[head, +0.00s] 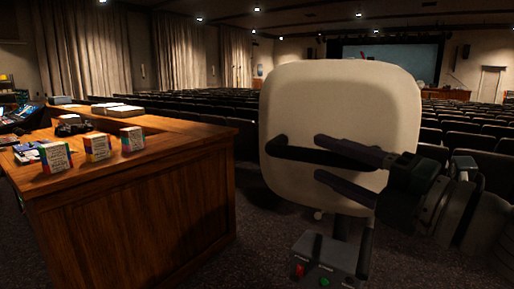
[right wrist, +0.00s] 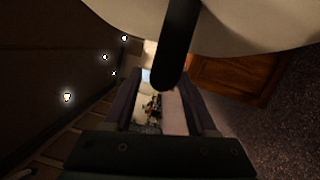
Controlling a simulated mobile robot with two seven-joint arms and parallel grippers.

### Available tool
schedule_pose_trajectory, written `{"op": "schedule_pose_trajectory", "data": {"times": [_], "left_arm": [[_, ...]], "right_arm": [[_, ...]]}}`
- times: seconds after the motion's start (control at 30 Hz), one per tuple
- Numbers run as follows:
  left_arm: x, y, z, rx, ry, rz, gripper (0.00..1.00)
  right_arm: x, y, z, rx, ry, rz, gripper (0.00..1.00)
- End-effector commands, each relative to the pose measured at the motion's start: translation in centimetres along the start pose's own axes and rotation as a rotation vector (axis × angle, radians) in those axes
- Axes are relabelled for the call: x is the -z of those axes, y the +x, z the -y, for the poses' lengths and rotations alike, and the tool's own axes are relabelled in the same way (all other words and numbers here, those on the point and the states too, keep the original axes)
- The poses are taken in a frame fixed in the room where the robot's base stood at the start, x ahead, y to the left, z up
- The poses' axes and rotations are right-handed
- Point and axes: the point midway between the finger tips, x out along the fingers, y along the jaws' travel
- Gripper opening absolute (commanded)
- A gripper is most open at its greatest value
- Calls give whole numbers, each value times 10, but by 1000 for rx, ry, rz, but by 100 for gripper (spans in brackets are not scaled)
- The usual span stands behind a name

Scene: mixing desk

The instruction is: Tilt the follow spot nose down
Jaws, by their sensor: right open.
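The follow spot (head: 340,95) is a large cream rounded housing at the centre right of the head view, with a black bar handle (head: 290,152) across its back. Its cream shell also shows at the top of the right wrist view (right wrist: 245,25). My right gripper (head: 318,158) reaches in from the right and is open. Its two fingers lie above and below the handle. In the right wrist view the black handle (right wrist: 178,45) comes down towards the gap between the fingers; I cannot tell whether either finger touches it. My left gripper is not in view.
A dark control box (head: 330,258) with red and green buttons sits below the housing. A wooden desk (head: 130,215) at left carries several small colourful boxes (head: 97,147) and papers. Rows of dark seats (head: 205,108) stretch behind. Carpet between desk and spot is clear.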

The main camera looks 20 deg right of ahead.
Motion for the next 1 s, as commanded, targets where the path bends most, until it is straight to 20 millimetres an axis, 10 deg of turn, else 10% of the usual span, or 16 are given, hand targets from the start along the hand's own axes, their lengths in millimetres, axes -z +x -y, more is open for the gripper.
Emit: {"op": "schedule_pose_trajectory", "data": {"times": [0.57, 1.0], "left_arm": [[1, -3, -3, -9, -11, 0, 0], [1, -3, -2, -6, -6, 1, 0]], "right_arm": [[1, 32, 0, 0, 0, -1, 57], [0, 32, 0, 0, 0, -1, 8]]}}
